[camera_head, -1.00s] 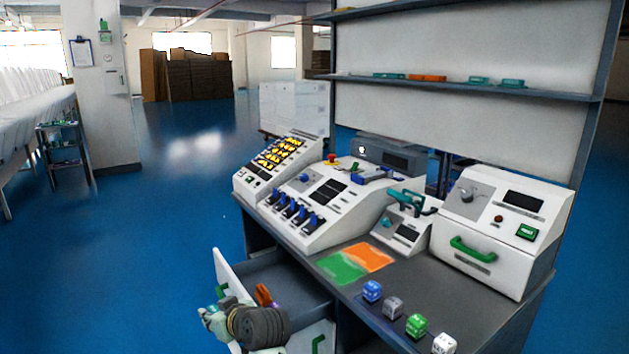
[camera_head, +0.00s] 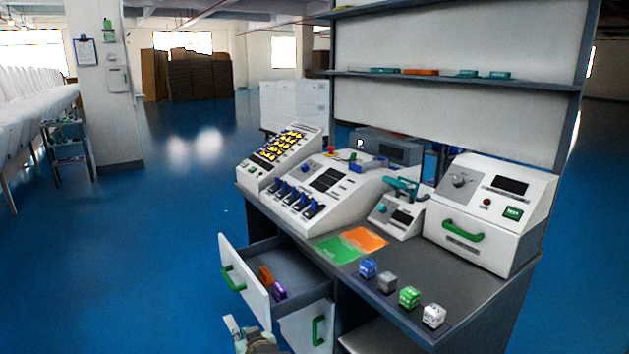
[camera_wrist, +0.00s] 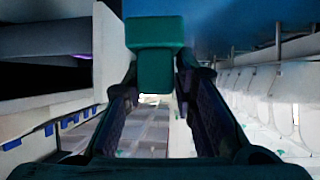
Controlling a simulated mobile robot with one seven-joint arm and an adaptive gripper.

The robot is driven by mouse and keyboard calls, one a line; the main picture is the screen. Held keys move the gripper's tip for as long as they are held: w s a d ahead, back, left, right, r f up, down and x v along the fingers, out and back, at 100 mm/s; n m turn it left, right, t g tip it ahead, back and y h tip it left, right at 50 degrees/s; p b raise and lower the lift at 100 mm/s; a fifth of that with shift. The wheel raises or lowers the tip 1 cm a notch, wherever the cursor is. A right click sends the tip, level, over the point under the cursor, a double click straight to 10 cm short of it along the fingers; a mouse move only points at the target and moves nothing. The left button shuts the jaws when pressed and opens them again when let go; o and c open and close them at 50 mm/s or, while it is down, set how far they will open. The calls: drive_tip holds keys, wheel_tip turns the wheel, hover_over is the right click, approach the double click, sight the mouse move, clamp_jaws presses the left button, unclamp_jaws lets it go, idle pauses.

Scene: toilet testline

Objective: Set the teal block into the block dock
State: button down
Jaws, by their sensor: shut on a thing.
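The teal block (camera_wrist: 155,38) is held between the fingertips of my gripper (camera_wrist: 157,75) in the wrist view, sticking out past them. The fingers are shut on it. In the head view, only part of my arm's end (camera_head: 258,343) shows at the bottom edge, below the open drawer; the block cannot be made out there. I cannot tell for sure which thing is the block dock.
The open drawer (camera_head: 246,283) holds an orange block (camera_head: 266,275) and a purple block (camera_head: 279,291). Several dice-like cubes (camera_head: 387,283) line the desk's front edge. Beside them lies a green and orange mat (camera_head: 337,249). Teal and orange pieces sit on the shelf (camera_head: 455,82).

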drive_tip(key=s+d+f+m+h+b, duration=0.1)
drive_tip(key=s+d+f+m+h, duration=0.1)
drive_tip(key=d+f, duration=0.3)
drive_tip(key=s+d+f+m+t+h+b, duration=0.1)
drive_tip(key=d+f, duration=0.5)
drive_tip(key=f, duration=0.6)
drive_tip(key=s+d+f+m+h+b, duration=0.2)
drive_tip(key=s+d+f, duration=0.2)
drive_tip(key=f, duration=0.5)
drive_tip(key=shift+s+d+f+m+t+h+b, duration=0.2)
drive_tip(key=shift+s+d+m+t+h+b, duration=0.15)
drive_tip(key=shift+d, duration=0.85)
drive_tip(key=shift+w, duration=0.1)
